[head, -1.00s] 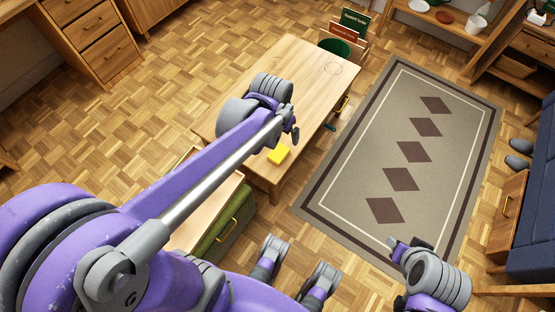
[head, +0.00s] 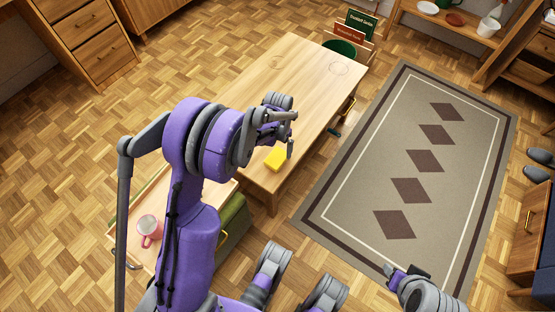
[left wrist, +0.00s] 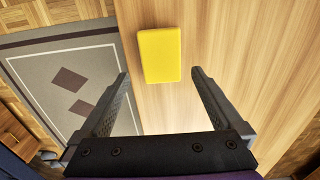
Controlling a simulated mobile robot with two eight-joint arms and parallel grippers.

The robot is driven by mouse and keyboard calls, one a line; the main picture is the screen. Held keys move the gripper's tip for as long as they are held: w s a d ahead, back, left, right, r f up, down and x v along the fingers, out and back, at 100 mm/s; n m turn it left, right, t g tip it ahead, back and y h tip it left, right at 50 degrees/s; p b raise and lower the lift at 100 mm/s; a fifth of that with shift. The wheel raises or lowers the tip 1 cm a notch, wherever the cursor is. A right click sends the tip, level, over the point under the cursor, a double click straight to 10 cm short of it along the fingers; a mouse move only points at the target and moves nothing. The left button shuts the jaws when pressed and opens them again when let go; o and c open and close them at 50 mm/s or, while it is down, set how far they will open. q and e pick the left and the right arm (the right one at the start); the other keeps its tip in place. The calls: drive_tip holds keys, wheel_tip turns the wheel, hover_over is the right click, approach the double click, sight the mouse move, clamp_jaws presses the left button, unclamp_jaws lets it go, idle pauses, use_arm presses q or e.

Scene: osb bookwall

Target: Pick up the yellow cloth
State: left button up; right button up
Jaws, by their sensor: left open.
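The yellow cloth (head: 275,159) is a small, flat, folded block lying on the near end of the wooden table (head: 292,85). In the left wrist view the cloth (left wrist: 160,54) lies flat on the wood, beyond and between my open fingertips. My left gripper (head: 291,135) hangs over the near end of the table, just to the right of and above the cloth. In the left wrist view its fingers (left wrist: 160,75) are spread wide with nothing between them. My right gripper (head: 402,271) is at the lower right over the floor near the rug, far from the cloth; its jaws are too small to judge.
A patterned rug (head: 350,190) lies right of the table. A green bowl (head: 341,48) and books (head: 360,24) are at the table's far end.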

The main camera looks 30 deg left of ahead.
sight(277, 157)
use_arm(q)
drive_tip(key=f+b, duration=0.1)
drive_tip(key=f, duration=0.1)
drive_tip(key=f+b, duration=0.1)
drive_tip(key=f, duration=0.2)
drive_tip(key=shift+s+a+f, duration=0.1)
drive_tip(key=shift+s+f, duration=0.1)
drive_tip(key=shift+f, duration=0.05)
drive_tip(key=shift+r, duration=0.1)
drive_tip(key=c, duration=1.2)
